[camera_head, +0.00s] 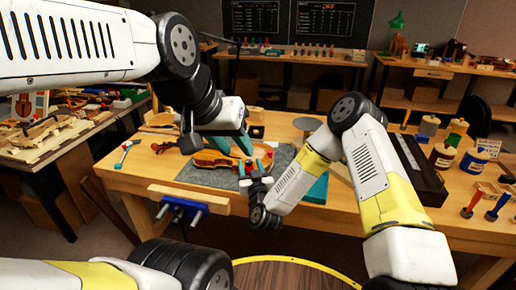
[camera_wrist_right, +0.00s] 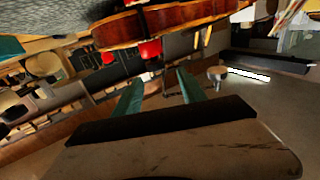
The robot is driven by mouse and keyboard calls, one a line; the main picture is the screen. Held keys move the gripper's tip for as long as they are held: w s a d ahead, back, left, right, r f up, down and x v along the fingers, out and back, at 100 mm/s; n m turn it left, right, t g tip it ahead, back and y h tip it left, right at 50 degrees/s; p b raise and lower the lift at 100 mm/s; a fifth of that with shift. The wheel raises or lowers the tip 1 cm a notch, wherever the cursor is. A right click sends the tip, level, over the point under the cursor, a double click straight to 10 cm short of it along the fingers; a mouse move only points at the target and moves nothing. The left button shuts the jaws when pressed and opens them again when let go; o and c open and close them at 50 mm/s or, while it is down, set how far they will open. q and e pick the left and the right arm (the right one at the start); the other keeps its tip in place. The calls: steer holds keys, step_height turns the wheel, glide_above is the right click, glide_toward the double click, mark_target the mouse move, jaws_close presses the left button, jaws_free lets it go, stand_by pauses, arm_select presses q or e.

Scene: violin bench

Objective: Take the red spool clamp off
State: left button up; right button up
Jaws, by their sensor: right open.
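The violin body (camera_head: 212,160) lies on a grey mat on the bench, and its edge crosses the top of the right wrist view (camera_wrist_right: 190,20). Red spool clamps show at its rim. One red spool (camera_wrist_right: 150,48) is just beyond my right gripper, roughly in line with the gap between its fingers, and another (camera_wrist_right: 108,57) is to its left. My right gripper (camera_wrist_right: 160,80) is open, with nothing visible between its teal fingers. In the head view it is at the violin's right end (camera_head: 256,166). My left gripper (camera_head: 246,147) is just above the violin; its opening is unclear.
A blue vise (camera_head: 182,208) is on the bench's front edge. A dark case (camera_head: 413,165), jars (camera_head: 443,155) and screwdrivers (camera_head: 471,204) are on the right. A small tool (camera_head: 127,152) lies at the left. My arms cover part of the bench.

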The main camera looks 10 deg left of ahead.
steer(key=shift+s+f+m+h, duration=0.35)
steer(key=shift+f+h, duration=0.15)
steer(key=shift+f, duration=0.1)
steer(key=shift+w+d, duration=0.1)
steer(key=shift+w, duration=0.05)
steer(key=x, duration=0.7)
steer(key=shift+w, duration=0.3)
jaws_close()
